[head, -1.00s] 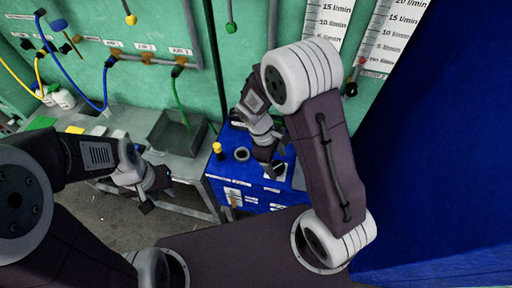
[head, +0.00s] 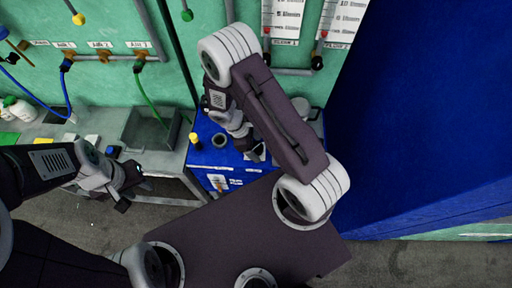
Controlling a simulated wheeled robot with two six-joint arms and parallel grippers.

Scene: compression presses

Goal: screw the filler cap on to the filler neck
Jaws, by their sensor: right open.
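The blue unit (head: 225,165) stands below the wall, near the middle of the head view. A round grey ring with a dark opening (head: 220,140) on its top looks like the filler neck. A yellow-topped knob (head: 195,138) stands to its left. My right gripper (head: 256,154) is over the unit's top, just right of the ring, open; its fingers are partly hidden by my arm. I cannot make out the filler cap. My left gripper (head: 136,194) is open and empty, in front of the grey bench, well left of the unit.
A grey bench (head: 165,183) with an open dark tray (head: 150,130) stands left of the unit. White bottles (head: 20,110) stand at its far left. Hoses hang from the green wall. A large blue panel (head: 420,120) closes off the right side.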

